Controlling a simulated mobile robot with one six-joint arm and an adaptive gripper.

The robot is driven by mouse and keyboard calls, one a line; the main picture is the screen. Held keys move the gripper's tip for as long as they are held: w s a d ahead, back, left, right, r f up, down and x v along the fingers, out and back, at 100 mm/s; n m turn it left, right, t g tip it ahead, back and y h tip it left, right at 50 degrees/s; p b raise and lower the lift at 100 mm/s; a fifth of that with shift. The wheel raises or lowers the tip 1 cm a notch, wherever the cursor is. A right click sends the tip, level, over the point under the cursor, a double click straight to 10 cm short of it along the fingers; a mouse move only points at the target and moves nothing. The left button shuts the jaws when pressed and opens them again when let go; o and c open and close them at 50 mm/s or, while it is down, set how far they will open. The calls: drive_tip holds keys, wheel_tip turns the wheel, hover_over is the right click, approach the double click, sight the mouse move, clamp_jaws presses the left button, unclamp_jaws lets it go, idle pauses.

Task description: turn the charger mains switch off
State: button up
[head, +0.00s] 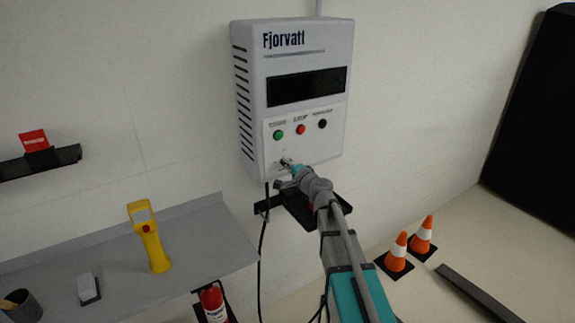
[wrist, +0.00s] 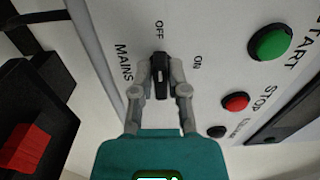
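The charger (head: 245,60) is a pale wall box marked Fjorvatt, with a dark display and buttons. Its mains switch (wrist: 160,72) is a black knob with a pale mark, between the printed MAINS, OFF and ON labels. The knob's upper end points up toward OFF in the wrist view; ON lies to its upper right. My gripper (wrist: 161,78) has one finger on each side of the knob, and both appear to touch it. In the head view my gripper (head: 287,166) is at the charger's lower front and hides most of the switch.
A green START button (wrist: 270,43) and red STOP button (wrist: 236,101) lie right of my fingers. A black bracket (head: 290,207) sits below the charger. A grey shelf (head: 200,265) holds a yellow handheld device (head: 149,237). Orange cones (head: 397,255) stand on the floor at right.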

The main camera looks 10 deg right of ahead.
drive_tip(key=o, duration=0.4)
drive_tip(key=shift+c, duration=0.2)
drive_tip(key=shift+s, duration=0.1)
drive_tip(key=v, duration=1.2)
